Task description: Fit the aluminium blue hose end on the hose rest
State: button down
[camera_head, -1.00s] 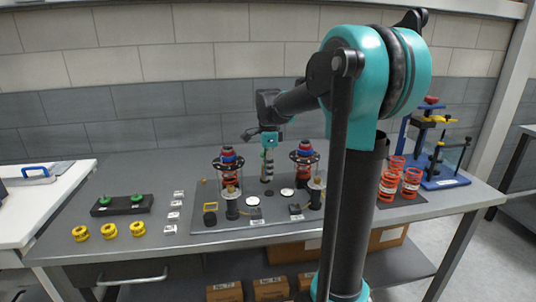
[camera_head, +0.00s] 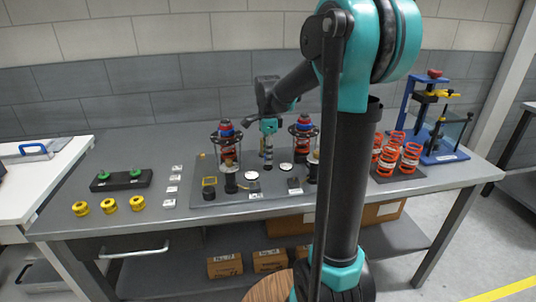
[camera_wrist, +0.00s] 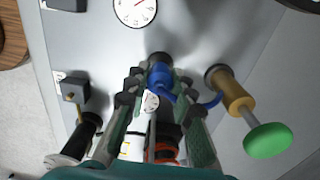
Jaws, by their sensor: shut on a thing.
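My gripper (camera_wrist: 158,84) has its two green-and-black fingers closed around the blue hose end (camera_wrist: 160,76) in the wrist view. A blue hose runs from it to the right, to a gold-coloured cylinder (camera_wrist: 234,94). A dark round piece (camera_wrist: 159,60) shows just beyond the hose end; I cannot tell if it is the hose rest or if they touch. In the head view my gripper (camera_head: 268,130) points down over the back middle of the dark fixture plate (camera_head: 205,217), between two strut assemblies (camera_head: 226,139) (camera_head: 303,137). The hose end is too small to make out there.
A green knob (camera_wrist: 268,141) stands close right of the fingers. A black cylinder (camera_wrist: 82,135) is at lower left, and a dial (camera_wrist: 135,10) lies beyond. Orange springs (camera_head: 388,160) and a blue press (camera_head: 440,125) stand right on the table. Yellow rings (camera_head: 108,206) lie left.

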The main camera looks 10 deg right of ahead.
dwell(0.4)
jog(key=shift+f, duration=0.8)
jog(key=shift+f, duration=0.2)
dwell(0.8)
jog(key=c, duration=1.2)
grip_release()
jog(key=shift+r, duration=3.5)
